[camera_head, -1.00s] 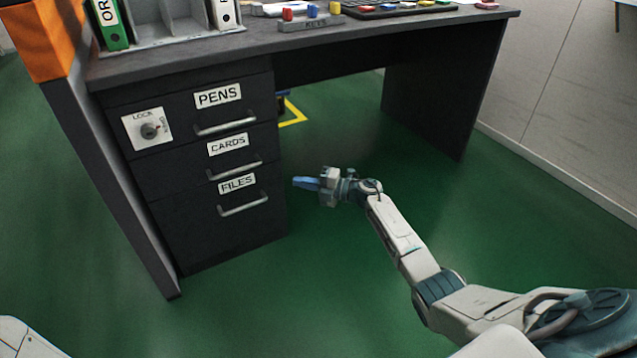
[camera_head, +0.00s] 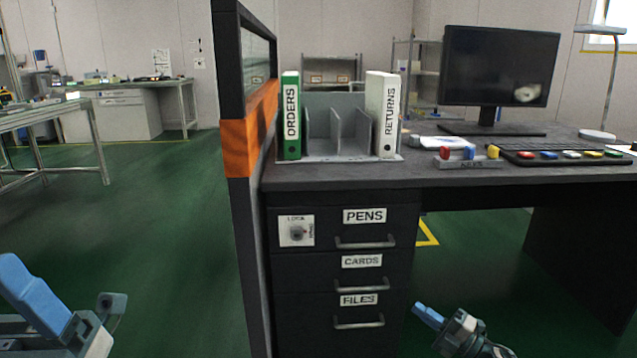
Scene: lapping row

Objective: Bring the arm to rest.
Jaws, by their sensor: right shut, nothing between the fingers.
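My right gripper (camera_head: 428,314) is low in the head view, right of the drawer front, its blue fingers shut and empty. Its wrist shows behind it at the bottom edge, and the rest of that arm is out of frame. The gripper touches nothing that I can see. Part of my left gripper (camera_head: 35,295) is close at the bottom left corner, with a blue part and grey parts. It is cut off by the frame, and I cannot tell whether it is open.
The dark desk (camera_head: 350,178) has drawers marked PENS (camera_head: 362,228), CARDS (camera_head: 362,274) and FILES (camera_head: 358,315), all shut. A partition (camera_head: 240,210) stands at its left. On top are binders, a monitor (camera_head: 497,70) and a keyboard (camera_head: 565,153). Floor at the left is clear.

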